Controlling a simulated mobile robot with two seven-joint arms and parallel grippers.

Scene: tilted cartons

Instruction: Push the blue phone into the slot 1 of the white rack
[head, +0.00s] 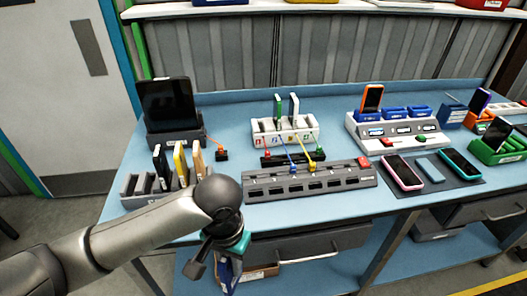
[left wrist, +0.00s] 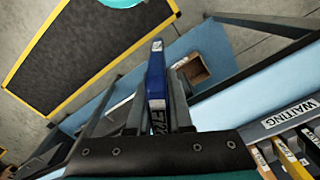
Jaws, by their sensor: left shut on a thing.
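The white rack (head: 285,133) stands toward the back of the blue table in the head view, with small coloured labels on its front. A green-edged phone (head: 278,110) and a white phone (head: 294,108) stand upright in it; its leftmost part looks empty. My left gripper (head: 218,268) is in front of the table's front edge, well away from the rack. It is shut on the blue phone (left wrist: 156,78), which shows edge-on between the fingers in the left wrist view. In the head view the blue phone (head: 229,275) is partly hidden by the gripper. My right gripper is not in view.
A grey rack marked WAITING (left wrist: 292,115) holds several phones near my left wrist. A grey socketed strip (head: 310,184) and a dark cable block (head: 292,158) lie in front of the white rack. A dark tablet on a stand (head: 168,105) is at left.

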